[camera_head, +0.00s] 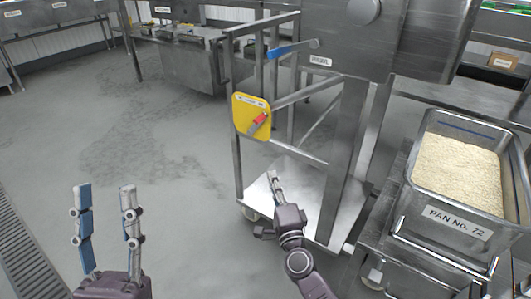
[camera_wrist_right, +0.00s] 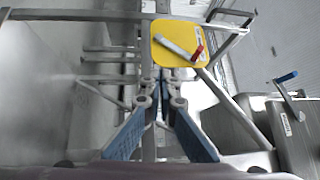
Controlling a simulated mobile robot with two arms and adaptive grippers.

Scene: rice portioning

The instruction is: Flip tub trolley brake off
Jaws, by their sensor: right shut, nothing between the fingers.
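A yellow plate (camera_head: 240,104) with a red-ended lever (camera_head: 258,121) is mounted on the upright of a steel trolley frame (camera_head: 237,165). In the right wrist view the plate (camera_wrist_right: 165,32) is ahead of the fingers, and its lever (camera_wrist_right: 178,47) slants down to the red end. My right gripper (camera_head: 272,176) is shut and empty, below the plate and apart from it. Its fingertips (camera_wrist_right: 162,80) also show in the right wrist view, just below the plate in the picture. My left gripper (camera_head: 105,188) is open and empty over the floor at the lower left.
A blue-handled lever (camera_head: 292,48) sticks out above the plate, by a large steel vessel (camera_head: 350,40). A pan (camera_head: 457,222) of pale grain marked "PAN No. 72" stands on a cart at right. The floor (camera_head: 150,150) left of the trolley is clear.

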